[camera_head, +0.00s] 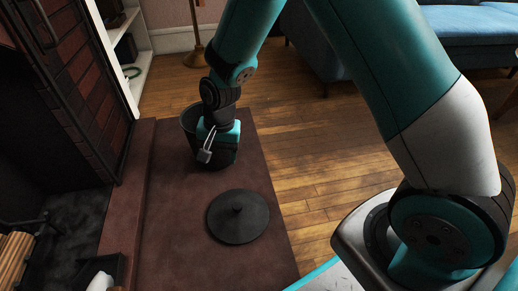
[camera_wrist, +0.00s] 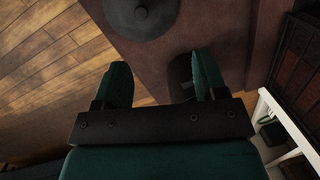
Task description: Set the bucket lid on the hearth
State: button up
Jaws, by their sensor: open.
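The bucket lid (camera_head: 238,221), a dark round disc with a central knob, lies flat on the reddish-brown hearth (camera_head: 180,240), knob up. In the wrist view the lid (camera_wrist: 150,30) is cut off by the top edge. The dark bucket (camera_head: 225,157) stands on the hearth beyond the lid, apart from it and partly hidden by my arm. My gripper (camera_head: 206,152) is over the near side of the bucket, away from the lid. In the wrist view my gripper (camera_wrist: 162,72) has its fingers apart, with nothing held; the bucket shows partly behind the right finger.
The brick fireplace (camera_head: 90,80) borders the hearth on the left, with logs (camera_head: 14,262) at lower left. A white shelf (camera_head: 140,60) and a lamp stand (camera_head: 196,35) are behind. Wooden floor (camera_head: 320,150) lies open to the right, with a blue sofa (camera_head: 465,25) farther back.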

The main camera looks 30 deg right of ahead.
jog(key=s+a+r+n+y, duration=0.1)
jog(key=s+r+n, duration=0.65)
jog(key=r, duration=0.75)
jog(key=s+r+n, duration=0.2)
jog(key=s+r, duration=0.1)
jog(key=s, duration=0.4)
jog(key=s+r+n+y, duration=0.1)
jog(key=s+r+n, duration=0.2)
jog(key=s, duration=0.5)
jog(key=shift+s+d+r+n, duration=0.2)
jog(key=shift+r+n, duration=0.15)
jog(key=shift+r, duration=0.2)
